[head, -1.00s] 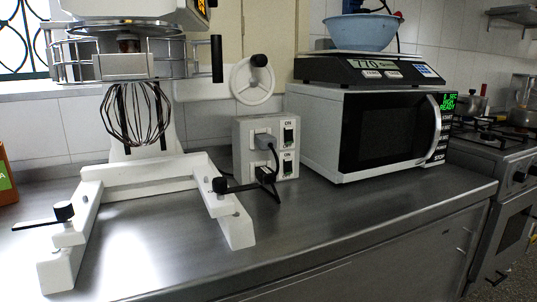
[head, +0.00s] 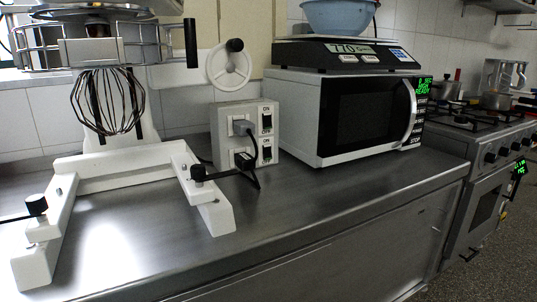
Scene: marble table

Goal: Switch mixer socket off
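The socket box (head: 228,122), a grey box with two outlets, stands on the steel counter between the mixer and the microwave. Two black switches marked ON and OFF are on its right side, an upper switch (head: 267,121) and a lower switch (head: 266,149). A plug with a dark cable (head: 250,133) is in the upper outlet, and a black plug (head: 243,160) is in the lower one. Switch positions are too small to tell. The mixer (head: 108,100), with its wire whisk and white base, stands at the left. Neither gripper is in view.
A white microwave (head: 290,118) stands right of the socket box, with a scale (head: 345,55) and a blue bowl (head: 338,15) on it. A mixer lever with a black knob (head: 198,173) juts out before the box. The counter front (head: 330,215) is clear. A stove (head: 490,140) is at right.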

